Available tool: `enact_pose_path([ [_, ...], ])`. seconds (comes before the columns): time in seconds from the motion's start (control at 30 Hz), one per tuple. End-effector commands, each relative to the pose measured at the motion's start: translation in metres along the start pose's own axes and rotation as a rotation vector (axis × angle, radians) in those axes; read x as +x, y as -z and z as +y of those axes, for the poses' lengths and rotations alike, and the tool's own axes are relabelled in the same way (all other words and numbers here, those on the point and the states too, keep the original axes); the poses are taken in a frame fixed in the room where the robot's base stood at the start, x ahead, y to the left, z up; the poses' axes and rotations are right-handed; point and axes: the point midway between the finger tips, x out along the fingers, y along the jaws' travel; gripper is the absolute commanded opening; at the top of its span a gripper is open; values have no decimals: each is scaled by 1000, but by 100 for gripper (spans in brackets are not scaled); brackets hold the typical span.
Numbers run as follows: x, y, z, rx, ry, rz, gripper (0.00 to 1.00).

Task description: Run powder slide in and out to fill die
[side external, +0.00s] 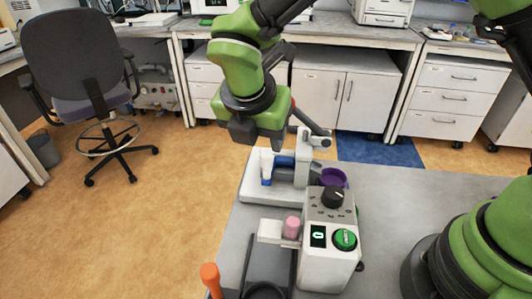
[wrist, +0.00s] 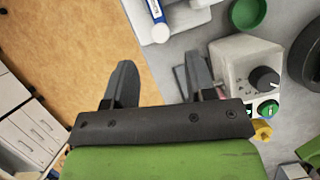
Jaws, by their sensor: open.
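My gripper (side external: 258,142) hangs above the left edge of the bench, behind the control box. In the wrist view its two dark fingers (wrist: 160,75) are wide apart with nothing between them. A white bench device (side external: 275,190) with a blue part and a blue-and-white tube (side external: 266,170) stands below and beside my gripper; the tube also shows in the wrist view (wrist: 158,14). A pink cylinder (side external: 292,227) stands on a white block left of the control box. I cannot tell which part is the powder slide, and no die shows clearly.
The control box (side external: 327,265) has a black knob and a green button; it also shows in the wrist view (wrist: 238,58). A purple cup (side external: 333,178) stands behind it. An orange-handled tool (side external: 210,275) is at front left. The grey bench right of the box (side external: 400,200) looks clear.

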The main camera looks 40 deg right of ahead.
Motion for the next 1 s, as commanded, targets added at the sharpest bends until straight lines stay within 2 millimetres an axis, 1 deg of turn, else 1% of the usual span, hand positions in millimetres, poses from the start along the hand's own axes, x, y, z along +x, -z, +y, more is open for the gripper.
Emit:
enact_pose_path([
  [0.03, 12, 0, -1, 0, 6, -1, 51],
  [0.1, 25, 0, -1, 0, 6, 0, 51],
  [0.2, 42, 0, -1, 0, 5, -1, 51],
  [0.3, 56, 0, -1, 1, 3, -2, 51],
  [0.4, 63, 0, -1, 2, 1, -2, 51],
  [0.5, 67, 0, -1, 1, 0, -1, 51],
  [0.73, 67, 0, 0, 1, -1, -2, 51],
  [0.93, 67, 0, 0, 1, -1, -2, 5],
  [0.97, 67, 0, 0, 1, -1, -2, 0],
  [1.0, 67, 0, 0, 1, -1, -2, 0],
])
